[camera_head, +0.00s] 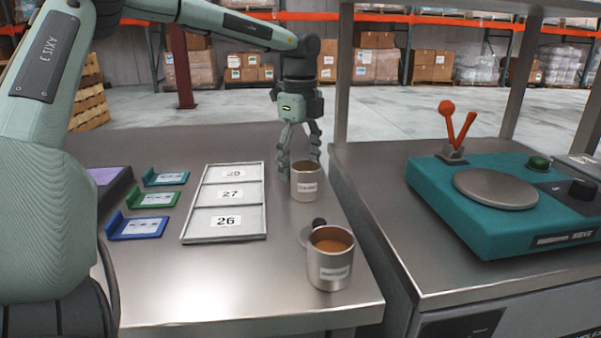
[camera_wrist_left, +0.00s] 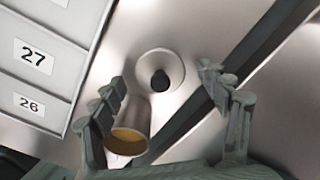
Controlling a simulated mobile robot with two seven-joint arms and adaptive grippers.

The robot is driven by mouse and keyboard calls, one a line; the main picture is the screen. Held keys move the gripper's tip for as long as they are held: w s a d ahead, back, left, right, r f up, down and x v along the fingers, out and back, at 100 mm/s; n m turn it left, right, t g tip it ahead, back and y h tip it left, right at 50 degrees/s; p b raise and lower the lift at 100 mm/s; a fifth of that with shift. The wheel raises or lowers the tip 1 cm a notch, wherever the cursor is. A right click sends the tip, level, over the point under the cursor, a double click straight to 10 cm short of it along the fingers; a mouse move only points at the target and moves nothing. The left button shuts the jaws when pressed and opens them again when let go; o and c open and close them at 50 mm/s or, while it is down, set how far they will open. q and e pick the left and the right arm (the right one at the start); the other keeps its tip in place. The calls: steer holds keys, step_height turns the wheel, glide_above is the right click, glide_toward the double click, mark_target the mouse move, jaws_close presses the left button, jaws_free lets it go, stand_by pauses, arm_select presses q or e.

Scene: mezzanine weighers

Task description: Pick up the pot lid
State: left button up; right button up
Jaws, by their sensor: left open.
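A round steel pot lid (camera_wrist_left: 160,72) with a black knob lies on the metal table in the left wrist view, between and beyond my open left fingers (camera_wrist_left: 165,110). It is hidden in the head view, apparently behind the far steel pot. That pot (camera_head: 305,186) is open, with orange-brown contents, and also shows in the left wrist view (camera_wrist_left: 134,116), beside one finger. My left gripper (camera_head: 299,148) points down just behind this pot, empty. A second lid (camera_head: 305,236) with a dark knob lies behind the near pot (camera_head: 329,272), partly hidden by it. My right gripper is not in view.
A numbered tray (camera_head: 186,226) lies left of the pots, with blue, green and teal holders (camera_head: 137,228) further left. A gap separates this table from the right-hand counter, which bears a teal weigher (camera_head: 440,200) with orange levers. A grey post (camera_head: 343,75) stands behind.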

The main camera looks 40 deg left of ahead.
arm_select(q)
steer(key=shift+c, duration=0.4)
steer(key=c, duration=1.1)
steer(key=shift+r, duration=0.15)
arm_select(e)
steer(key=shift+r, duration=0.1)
